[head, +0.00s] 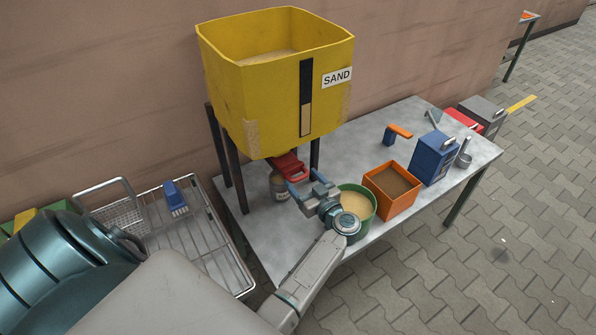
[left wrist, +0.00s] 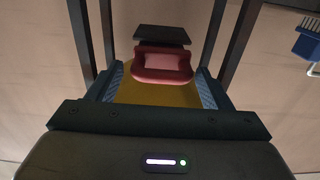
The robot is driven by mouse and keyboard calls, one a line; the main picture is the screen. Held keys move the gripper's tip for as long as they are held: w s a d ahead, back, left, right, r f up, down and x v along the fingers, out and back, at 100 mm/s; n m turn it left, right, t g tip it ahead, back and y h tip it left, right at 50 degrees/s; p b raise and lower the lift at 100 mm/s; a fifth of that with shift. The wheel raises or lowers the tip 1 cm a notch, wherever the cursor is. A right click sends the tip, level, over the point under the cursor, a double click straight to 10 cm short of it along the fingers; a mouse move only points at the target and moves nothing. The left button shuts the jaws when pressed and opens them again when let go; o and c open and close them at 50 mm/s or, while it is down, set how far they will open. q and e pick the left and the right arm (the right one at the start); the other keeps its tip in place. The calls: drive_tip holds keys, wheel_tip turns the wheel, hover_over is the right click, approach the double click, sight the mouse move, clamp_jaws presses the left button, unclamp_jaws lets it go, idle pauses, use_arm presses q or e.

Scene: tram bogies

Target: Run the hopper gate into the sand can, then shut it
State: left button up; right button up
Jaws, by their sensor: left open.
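The yellow hopper (head: 275,80) with a SAND label stands on dark legs, with sand inside. Its red gate handle (head: 292,167) sticks out below, and it also shows in the left wrist view (left wrist: 162,64). A small labelled can (head: 279,187) stands on the table beneath the gate, partly hidden by the gripper; I cannot see into it. My left gripper (head: 304,179) is open just in front of the red handle. In the left wrist view the handle lies ahead, between the two blue fingers (left wrist: 162,90), with no clear contact. My right gripper is not in view.
A green bucket of sand (head: 371,208) stands close beside my left gripper. A wire rack (head: 205,245) with a blue brush (head: 175,197) is left.

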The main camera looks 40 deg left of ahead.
use_arm(q)
drive_tip(key=p+v, duration=0.1)
drive_tip(key=v, duration=0.5)
drive_tip(key=shift+d, duration=0.4)
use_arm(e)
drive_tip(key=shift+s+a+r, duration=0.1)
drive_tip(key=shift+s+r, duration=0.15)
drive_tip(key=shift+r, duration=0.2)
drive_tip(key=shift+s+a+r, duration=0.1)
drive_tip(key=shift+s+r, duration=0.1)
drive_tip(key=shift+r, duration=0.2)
use_arm(q)
drive_tip(key=shift+s, duration=0.15)
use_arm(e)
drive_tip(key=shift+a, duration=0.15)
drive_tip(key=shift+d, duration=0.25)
